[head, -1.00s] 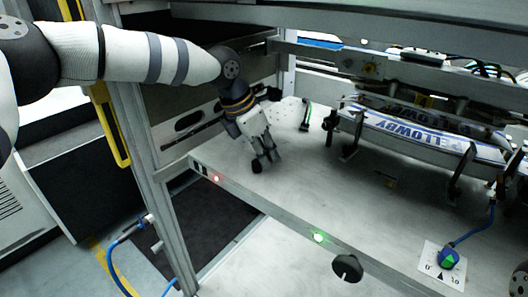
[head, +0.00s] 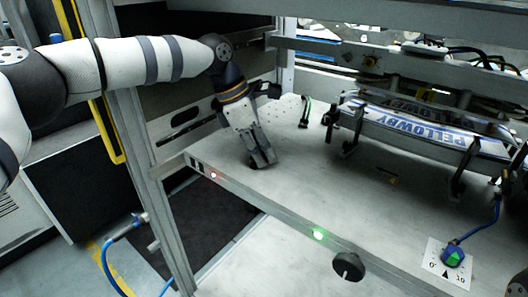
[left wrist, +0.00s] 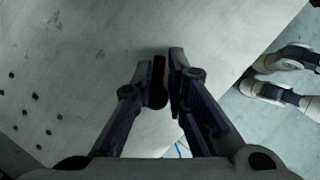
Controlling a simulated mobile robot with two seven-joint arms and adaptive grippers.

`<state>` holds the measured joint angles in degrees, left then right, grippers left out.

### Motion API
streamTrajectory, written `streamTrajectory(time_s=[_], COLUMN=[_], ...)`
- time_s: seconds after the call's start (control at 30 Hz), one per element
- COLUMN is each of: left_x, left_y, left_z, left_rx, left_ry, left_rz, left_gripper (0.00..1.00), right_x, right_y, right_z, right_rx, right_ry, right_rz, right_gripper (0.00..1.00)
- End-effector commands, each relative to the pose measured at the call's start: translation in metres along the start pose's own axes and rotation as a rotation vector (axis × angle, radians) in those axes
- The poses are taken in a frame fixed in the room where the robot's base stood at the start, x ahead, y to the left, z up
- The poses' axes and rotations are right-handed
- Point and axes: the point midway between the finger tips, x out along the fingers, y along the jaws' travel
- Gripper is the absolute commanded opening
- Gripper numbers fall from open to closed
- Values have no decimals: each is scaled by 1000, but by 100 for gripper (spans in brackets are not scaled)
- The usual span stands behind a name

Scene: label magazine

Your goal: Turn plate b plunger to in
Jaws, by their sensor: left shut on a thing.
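My left gripper (head: 262,162) reaches down to the left end of the pale plate (head: 290,205), near its front edge. In the left wrist view its two fingers (left wrist: 163,75) are shut on a small dark knob (left wrist: 158,82) with a reddish side, seemingly a plunger. In the head view that knob is hidden behind the fingers. Another black round knob (head: 348,266) stands out from the front rail, apart from the gripper. I cannot read any plate letters. My right gripper is not in view.
A printed label strip (head: 430,132) lies in a holder at the back right. A dial with a green pointer (head: 453,257) and blue hose is at the right front. A metal post (head: 158,190) stands left of the plate. The plate's middle is clear.

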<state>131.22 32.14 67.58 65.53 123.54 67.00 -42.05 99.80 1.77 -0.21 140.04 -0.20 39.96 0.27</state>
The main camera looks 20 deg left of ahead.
Motion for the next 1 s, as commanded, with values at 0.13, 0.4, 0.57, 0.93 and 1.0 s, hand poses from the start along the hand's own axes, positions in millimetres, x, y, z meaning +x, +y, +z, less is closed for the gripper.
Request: streamTrajectory(time_s=[0.13, 0.4, 0.57, 0.93, 1.0], left_x=[-1, -2, -3, -5, -6], left_y=[4, 0, -2, -6, -6], left_z=[-1, -1, 0, -2, -2], left_rx=[122, 352, 472, 649, 666], left_ry=[-5, -4, -4, -2, -2], left_rz=[-34, -126, -171, -243, -249], left_gripper=[0, 0, 0, 0, 0], right_x=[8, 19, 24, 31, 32], right_y=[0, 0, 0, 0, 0], right_z=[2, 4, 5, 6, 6], right_rx=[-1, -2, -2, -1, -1], right_ry=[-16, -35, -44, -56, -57], right_rz=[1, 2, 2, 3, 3], right_gripper=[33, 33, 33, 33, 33])
